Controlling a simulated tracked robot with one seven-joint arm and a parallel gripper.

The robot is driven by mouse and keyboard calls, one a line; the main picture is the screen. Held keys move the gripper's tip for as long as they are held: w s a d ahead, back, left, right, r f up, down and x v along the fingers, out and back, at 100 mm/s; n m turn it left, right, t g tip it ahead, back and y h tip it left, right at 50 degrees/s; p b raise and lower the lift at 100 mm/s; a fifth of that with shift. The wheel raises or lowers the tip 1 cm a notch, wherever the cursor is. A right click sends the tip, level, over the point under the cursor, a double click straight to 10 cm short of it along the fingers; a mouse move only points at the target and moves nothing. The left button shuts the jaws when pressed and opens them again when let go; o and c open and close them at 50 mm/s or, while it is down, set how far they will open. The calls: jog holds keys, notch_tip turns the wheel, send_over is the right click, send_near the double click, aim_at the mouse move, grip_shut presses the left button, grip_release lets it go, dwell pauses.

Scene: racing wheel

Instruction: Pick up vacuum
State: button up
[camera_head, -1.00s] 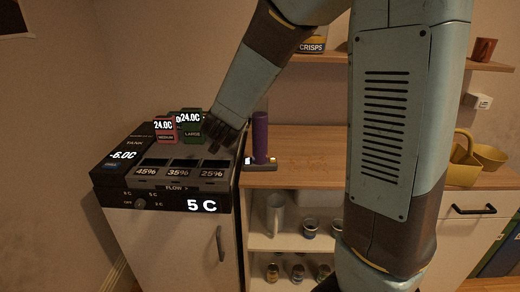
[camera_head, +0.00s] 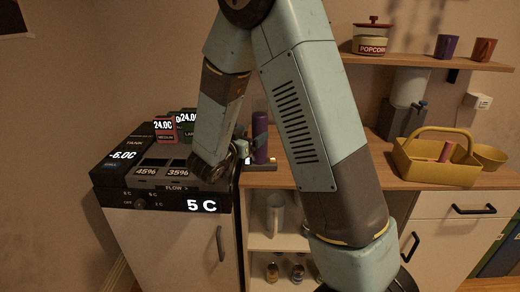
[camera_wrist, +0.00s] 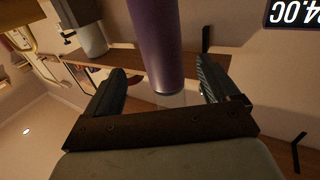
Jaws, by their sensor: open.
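A tall purple cylinder (camera_head: 260,135), the only thing here that looks like the vacuum, stands upright at the left end of the wooden counter. My gripper (camera_head: 238,152) is just left of it in the head view, partly hidden by my own arm. In the wrist view the purple cylinder (camera_wrist: 158,40) shows between the two open fingers of my gripper (camera_wrist: 162,70), with space on both sides. I see no contact, and I cannot tell how deep between the fingers it is.
A dark machine (camera_head: 160,185) with lit displays stands left of my gripper. A yellow basket (camera_head: 435,165) and a yellow bowl (camera_head: 488,157) are on the counter (camera_head: 375,178) at right. A shelf (camera_head: 425,60) above holds a popcorn jar (camera_head: 372,38) and cups.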

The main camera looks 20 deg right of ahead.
aim_at(262, 126)
jog(key=shift+x, duration=4.25)
jog(key=shift+w+a+f, duration=0.15)
jog(key=shift+a, duration=0.05)
jog(key=c, duration=1)
jog(key=shift+c, duration=0.2)
